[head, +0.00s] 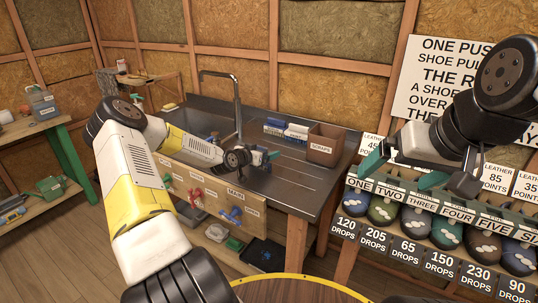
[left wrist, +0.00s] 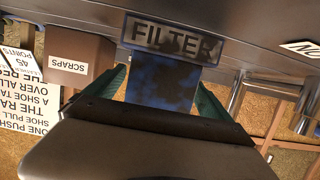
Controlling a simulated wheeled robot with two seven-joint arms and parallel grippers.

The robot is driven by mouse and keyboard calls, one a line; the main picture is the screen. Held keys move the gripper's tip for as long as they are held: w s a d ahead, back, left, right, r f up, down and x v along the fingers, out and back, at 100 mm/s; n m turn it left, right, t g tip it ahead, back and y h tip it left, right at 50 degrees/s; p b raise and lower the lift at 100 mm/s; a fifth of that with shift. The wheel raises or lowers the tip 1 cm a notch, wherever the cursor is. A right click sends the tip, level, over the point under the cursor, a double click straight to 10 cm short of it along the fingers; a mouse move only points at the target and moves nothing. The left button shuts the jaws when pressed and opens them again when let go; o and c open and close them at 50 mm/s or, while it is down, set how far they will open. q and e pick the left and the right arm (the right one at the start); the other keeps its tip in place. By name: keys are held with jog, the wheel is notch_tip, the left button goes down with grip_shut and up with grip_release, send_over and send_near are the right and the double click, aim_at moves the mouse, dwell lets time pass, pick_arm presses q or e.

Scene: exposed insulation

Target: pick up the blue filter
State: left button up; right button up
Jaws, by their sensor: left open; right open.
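The blue filter (left wrist: 160,85) shows in the left wrist view as a blue surface with dark patches, by a shaded "FILTER" label. My left gripper's green fingers (left wrist: 162,80) are open on either side of it; contact cannot be told. The dark palm hides part of that view. In the head view my left gripper (head: 265,157) is at the sink counter, small and cluttered, with a little blue near its fingers. My right gripper (head: 404,170) is open and empty above the shoe rack, green fingers apart.
A blue-and-white box (head: 287,127) lies at the counter's back; I cannot tell whether it is the filter. A brown scraps box (head: 324,145) stands right of it, a tall faucet (head: 237,100) left. The rack of labelled shoes (head: 414,220) is below my right gripper.

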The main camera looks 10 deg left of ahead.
pick_arm(q)
jog(key=c, duration=1.4)
jog(key=shift+c, duration=0.5)
jog(key=shift+r, duration=0.1)
